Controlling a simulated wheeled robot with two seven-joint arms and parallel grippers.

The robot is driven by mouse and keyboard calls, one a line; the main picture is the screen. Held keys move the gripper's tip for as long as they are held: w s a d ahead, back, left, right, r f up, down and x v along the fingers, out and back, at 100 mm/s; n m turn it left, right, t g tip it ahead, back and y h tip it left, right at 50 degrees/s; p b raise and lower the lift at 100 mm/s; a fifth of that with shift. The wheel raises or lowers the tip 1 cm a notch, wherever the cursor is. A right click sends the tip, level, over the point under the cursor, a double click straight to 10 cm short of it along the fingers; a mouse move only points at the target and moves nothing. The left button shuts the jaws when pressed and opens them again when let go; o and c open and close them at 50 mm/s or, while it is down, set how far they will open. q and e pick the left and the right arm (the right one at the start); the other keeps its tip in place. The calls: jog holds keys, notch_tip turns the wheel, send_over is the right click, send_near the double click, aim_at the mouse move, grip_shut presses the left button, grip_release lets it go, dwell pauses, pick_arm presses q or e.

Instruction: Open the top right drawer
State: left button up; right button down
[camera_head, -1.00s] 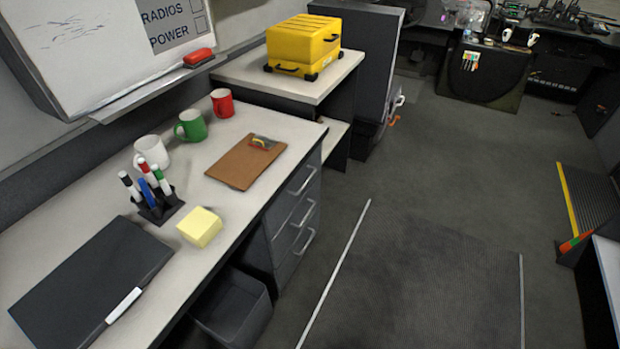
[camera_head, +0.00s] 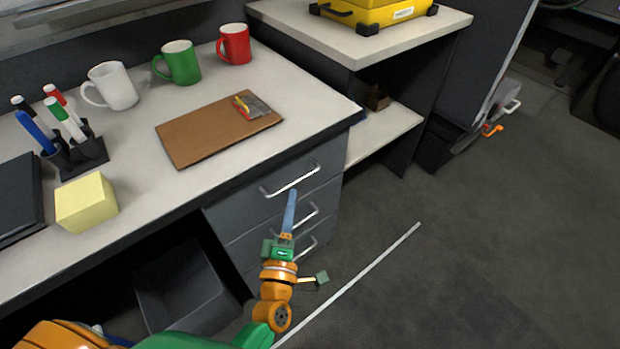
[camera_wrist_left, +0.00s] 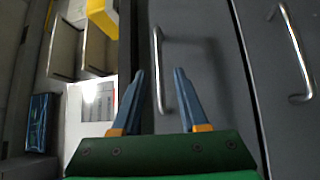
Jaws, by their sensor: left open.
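The top drawer (camera_head: 262,188) is dark grey and sits just under the desktop's right end. It looks shut flush, with a silver bar handle (camera_head: 290,181) on its front. My left gripper (camera_head: 291,194) is just below and in front of this handle, pointing at it. In the left wrist view its blue fingers (camera_wrist_left: 159,74) are spread apart. The top handle (camera_wrist_left: 157,60) appears between them there, with no clear contact; the exact depth gap is hard to tell. My right gripper is not in view.
Two lower drawer handles (camera_head: 302,218) lie beneath; one also shows in the left wrist view (camera_wrist_left: 294,55). The desktop (camera_head: 140,130) holds mugs, a clipboard (camera_head: 215,130) and pens. A grey bin (camera_head: 185,295) stands under the desk. Floor right of the drawers is clear.

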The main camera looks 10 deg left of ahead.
aim_at(294, 182)
pick_arm(q)
jog(key=w, duration=0.3)
jog(key=w+a+r, duration=0.1)
jog(key=w, duration=0.1)
jog(key=shift+w, duration=0.35)
grip_shut()
dwell(1.0)
